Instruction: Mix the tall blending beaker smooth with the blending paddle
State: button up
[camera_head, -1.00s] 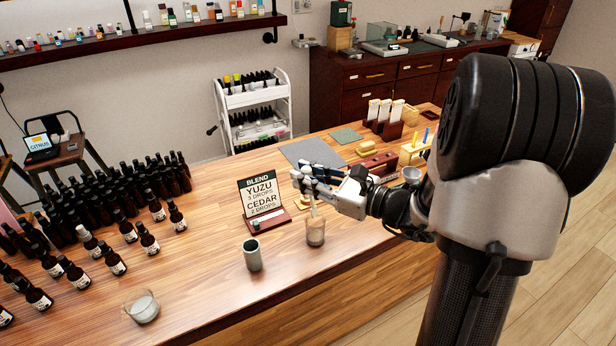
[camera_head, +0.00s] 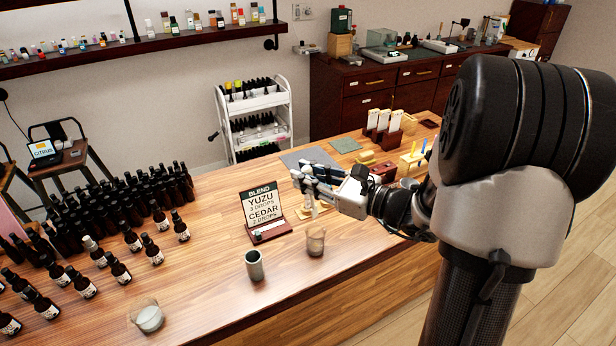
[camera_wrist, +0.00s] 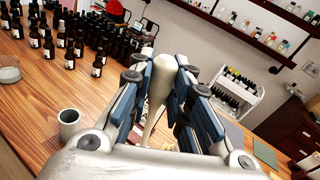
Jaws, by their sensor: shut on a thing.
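My gripper (camera_head: 316,182) is shut on the blending paddle, whose pale, bulb-shaped handle (camera_wrist: 160,80) stands between the blue finger pads in the wrist view. The paddle's thinner stem (camera_wrist: 148,126) runs down from it; its lower end is hard to make out. A clear glass beaker (camera_head: 316,242), which I take to be the blending beaker, stands upright on the wooden counter, below my gripper in the head view. Its contents are too small to judge. The beaker does not show clearly in the wrist view.
A grey cup (camera_head: 254,266) stands left of the beaker, and a glass with white contents (camera_head: 148,317) is further left. The blend sign (camera_head: 264,212) stands behind the cup. Many dark bottles (camera_head: 130,205) fill the counter's left; wooden racks (camera_head: 388,130) stand behind my arm.

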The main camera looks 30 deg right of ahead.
jog(key=shift+w+d+r+b, duration=0.15)
jog(key=shift+d+r+b, duration=0.15)
jog(key=shift+r+b, duration=0.05)
jog(key=b, duration=0.5)
send_over(313, 216)
jog(key=a, duration=0.2)
jog(key=shift+f, duration=2.65)
jog(key=shift+w+d+f+b, duration=0.1)
jog(key=shift+d+f+b, duration=0.15)
jog(key=shift+f+b, duration=0.75)
jog(key=shift+w+d+f+b, duration=0.2)
jog(key=shift+f+b, duration=0.45)
jog(key=shift+f, duration=0.8)
jog(key=shift+w+d+f+b, duration=0.1)
jog(key=shift+d+f+b, duration=0.2)
jog(key=shift+f+b, duration=0.7)
jog(key=shift+f, duration=0.75)
jog(key=shift+p, duration=0.3)
